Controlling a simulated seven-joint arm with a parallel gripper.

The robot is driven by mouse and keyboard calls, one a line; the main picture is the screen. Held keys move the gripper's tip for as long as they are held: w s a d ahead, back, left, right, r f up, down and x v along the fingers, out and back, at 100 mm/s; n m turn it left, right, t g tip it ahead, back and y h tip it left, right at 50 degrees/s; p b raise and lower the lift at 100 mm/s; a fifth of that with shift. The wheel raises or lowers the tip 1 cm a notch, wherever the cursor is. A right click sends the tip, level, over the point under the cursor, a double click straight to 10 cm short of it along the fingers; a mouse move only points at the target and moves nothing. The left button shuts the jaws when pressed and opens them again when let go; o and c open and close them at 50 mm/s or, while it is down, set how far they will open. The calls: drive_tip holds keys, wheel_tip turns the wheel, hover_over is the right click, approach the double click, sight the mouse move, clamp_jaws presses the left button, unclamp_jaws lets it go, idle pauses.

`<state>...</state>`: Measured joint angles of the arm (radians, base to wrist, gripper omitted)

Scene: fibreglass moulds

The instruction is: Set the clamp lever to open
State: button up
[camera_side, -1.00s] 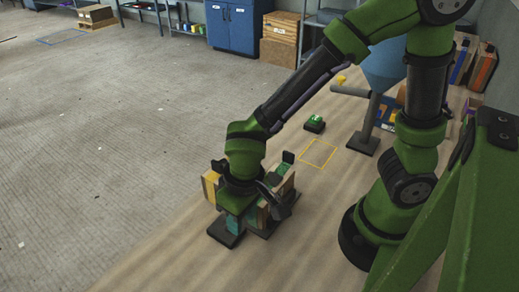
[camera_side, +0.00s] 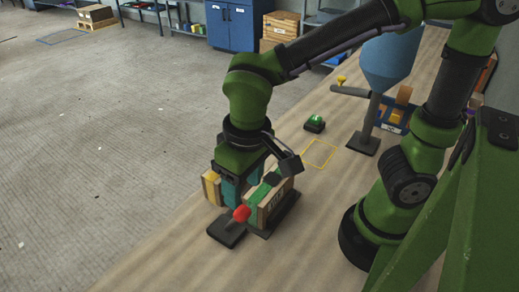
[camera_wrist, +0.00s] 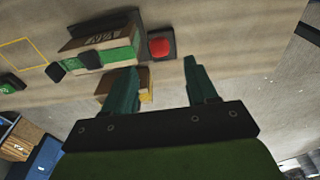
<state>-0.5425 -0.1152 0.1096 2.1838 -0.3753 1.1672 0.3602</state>
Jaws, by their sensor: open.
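The clamp lever shows as a red knob (camera_side: 242,213) above a dark flat base (camera_side: 228,232), beside the near end of a wood-and-green mould block (camera_side: 270,197). In the wrist view the red knob (camera_wrist: 158,47) sits over its dark plate, seen beyond the fingertips. The lever's arm is hard to make out, and I cannot tell its setting. My gripper (camera_side: 241,182) points down behind the knob in the side view, with teal fingers apart. In the wrist view my gripper (camera_wrist: 162,72) is open with nothing held between the fingertips.
A yellow-topped wooden block (camera_side: 211,188) stands close to my fingers on the left. The bench at the front is clear.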

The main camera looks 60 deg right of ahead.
wheel_tip(320, 180, up, 7)
drive_tip(key=shift+s+f, duration=0.2)
drive_tip(key=shift+s, duration=0.15)
drive_tip(key=d+m+t+y, duration=0.2)
drive_tip(key=d+m+t, duration=0.2)
drive_tip(key=d, duration=0.9)
drive_tip(key=shift+w+d+r+t, duration=0.25)
drive_tip(key=shift+d+t, duration=0.15)
drive_tip(key=shift+t, duration=0.6)
